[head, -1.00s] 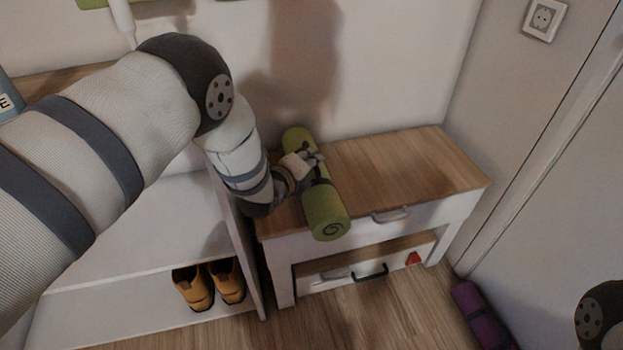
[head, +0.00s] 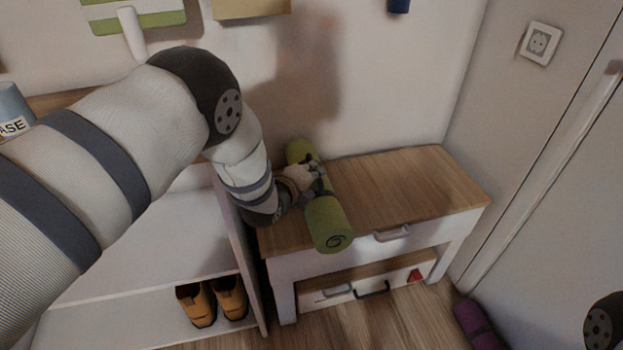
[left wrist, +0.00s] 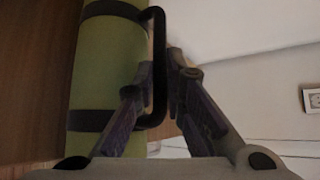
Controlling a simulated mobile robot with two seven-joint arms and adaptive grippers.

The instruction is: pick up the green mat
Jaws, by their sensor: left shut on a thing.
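The rolled green mat (head: 329,225) lies across the left part of the wooden-topped bench, its near end by the front edge. In the left wrist view the mat (left wrist: 100,80) has dark straps and a black loop handle (left wrist: 159,65). My left gripper (head: 316,180) is over the mat's middle in the head view. In the left wrist view its fingers (left wrist: 164,62) are closed on the handle's side bar. Whether the mat is clear of the bench top cannot be told. My right gripper is not in view.
The bench (head: 410,185) has free room right of the mat and a drawer handle (head: 392,233) in front. A white shelf (head: 150,255) with orange shoes (head: 213,302) stands left. A purple roll (head: 478,325) lies on the floor by the right wall.

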